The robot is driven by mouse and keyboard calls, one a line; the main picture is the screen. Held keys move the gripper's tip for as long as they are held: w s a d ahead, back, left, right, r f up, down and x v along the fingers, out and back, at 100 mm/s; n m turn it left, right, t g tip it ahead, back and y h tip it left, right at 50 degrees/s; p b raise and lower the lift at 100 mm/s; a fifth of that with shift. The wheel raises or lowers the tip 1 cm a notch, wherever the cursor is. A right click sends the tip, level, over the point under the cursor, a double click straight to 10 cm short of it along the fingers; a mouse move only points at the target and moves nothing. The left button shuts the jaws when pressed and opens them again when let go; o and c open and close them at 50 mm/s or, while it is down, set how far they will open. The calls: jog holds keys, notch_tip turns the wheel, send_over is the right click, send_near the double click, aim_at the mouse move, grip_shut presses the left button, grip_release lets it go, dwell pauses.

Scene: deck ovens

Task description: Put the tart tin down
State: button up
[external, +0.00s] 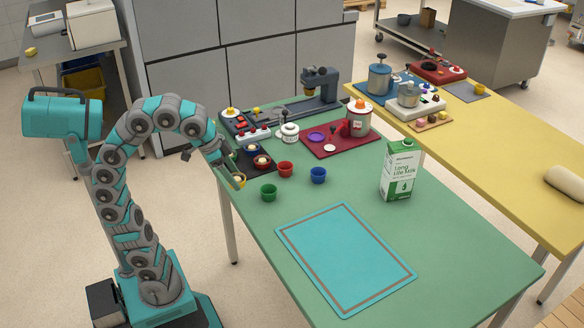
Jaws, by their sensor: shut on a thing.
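My gripper (231,175) is at the left edge of the green table (440,245), shut on a small yellow cup-shaped tin (239,182), which I take to be the tart tin. The fingers hide part of it. I cannot tell whether its bottom touches the table. A green tin (268,193), a red tin (285,169) and a blue tin (318,175) of similar shape stand apart to its right.
A dark tray (268,170) with small filled tins lies just behind my gripper. A milk carton (400,172) stands upright to the right. A turquoise mat (343,255) lies bare in front. A red mat (335,148) with a canister (357,120) lies farther back.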

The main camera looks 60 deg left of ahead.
jog(key=d+m, duration=0.1)
jog(key=d, duration=0.7)
jog(key=w+d+f+m+h, duration=0.1)
jog(key=d+m, duration=0.1)
jog(key=d, duration=0.6)
jog(key=w+d+m+g, duration=0.1)
jog(key=d, duration=0.8)
jog(key=shift+w+f+m+h+p, duration=0.15)
jog(key=shift+f+m+h+p, duration=0.15)
jog(key=shift+f+p, duration=0.1)
jog(key=p, duration=0.6)
send_near(344, 268)
jog(key=shift+w+d+f, duration=0.4)
jog(key=shift+w+f, duration=0.1)
jog(key=shift+f, duration=0.1)
jog(key=shift+w+d+f+p, duration=0.15)
jog(key=shift+w+d+p, duration=0.2)
jog(key=shift+w+p, duration=0.05)
jog(key=shift+s+d+f, duration=0.1)
jog(key=shift+d+f, duration=0.05)
jog(key=shift+f, duration=1.75)
jog(key=shift+f, duration=0.15)
jog(key=o, duration=1.4)
jog(key=shift+c, duration=0.2)
